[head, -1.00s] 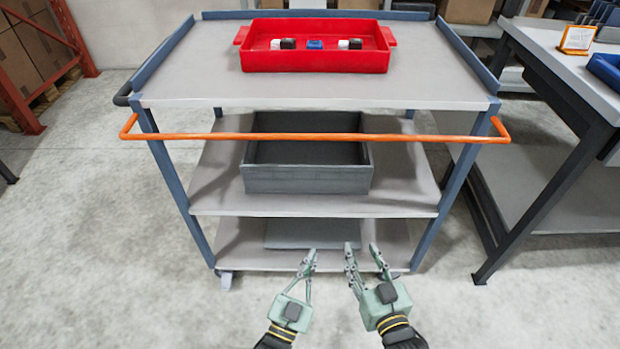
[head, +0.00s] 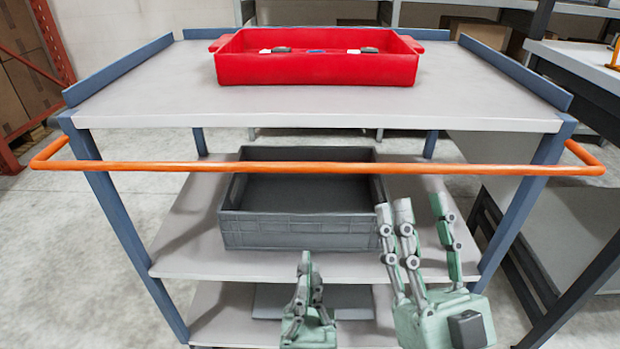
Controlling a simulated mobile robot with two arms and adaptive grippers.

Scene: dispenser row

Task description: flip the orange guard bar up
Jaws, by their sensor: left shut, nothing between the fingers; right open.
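The orange guard bar (head: 310,168) runs across the front of the shelf cart, level and a little below the edge of the top shelf (head: 310,107). Its ends bend back to the cart's blue posts. My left gripper (head: 308,262) is shut and empty, below the bar and in front of the lower shelves. My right gripper (head: 420,208) is open and empty, to the right of the left one, with its fingers pointing up and their tips below the bar in the picture. Neither gripper appears to touch the bar.
A red tray (head: 315,70) with several small items stands on the top shelf. A grey crate (head: 300,232) sits on the middle shelf behind the grippers. A workbench (head: 580,70) stands close on the right. Open floor (head: 75,250) lies at the left.

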